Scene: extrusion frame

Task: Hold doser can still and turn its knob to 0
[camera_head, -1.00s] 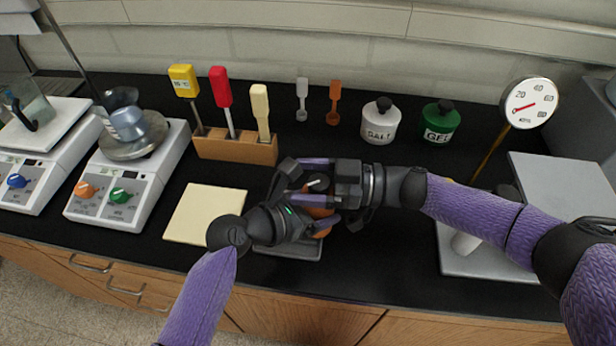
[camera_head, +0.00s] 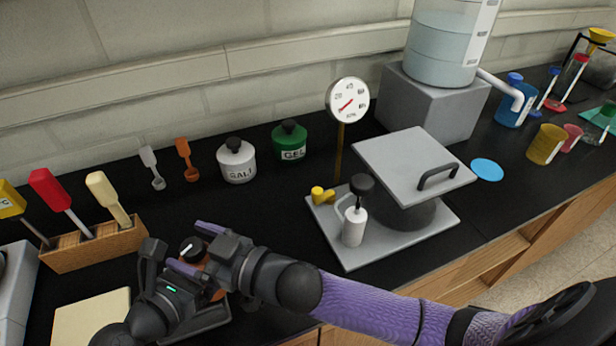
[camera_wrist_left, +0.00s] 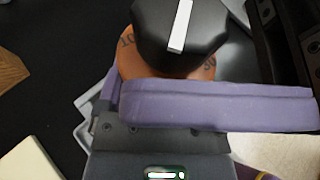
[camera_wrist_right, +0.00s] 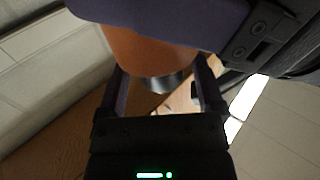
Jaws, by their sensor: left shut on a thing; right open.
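The doser can is orange, with a black knob (camera_head: 192,249) on top that bears a white pointer. In the left wrist view the knob (camera_wrist_left: 180,32) sits over the can's numbered orange top (camera_wrist_left: 140,66); the pointer slants slightly right of straight up. My left gripper (camera_head: 165,285) is shut on the can, its fingers mostly hidden. My right gripper (camera_head: 197,247) is open, with purple fingers on either side of the knob in the head view. In the right wrist view the orange can body (camera_wrist_right: 150,52) lies beyond its spread fingers. I cannot tell whether they touch it.
A wooden rack (camera_head: 95,248) with several handled tools stands left. A grey press-like stand (camera_head: 345,255) and a dial thermometer (camera_head: 348,101) stand to the right. The yellow pad (camera_head: 90,318) lies at front left.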

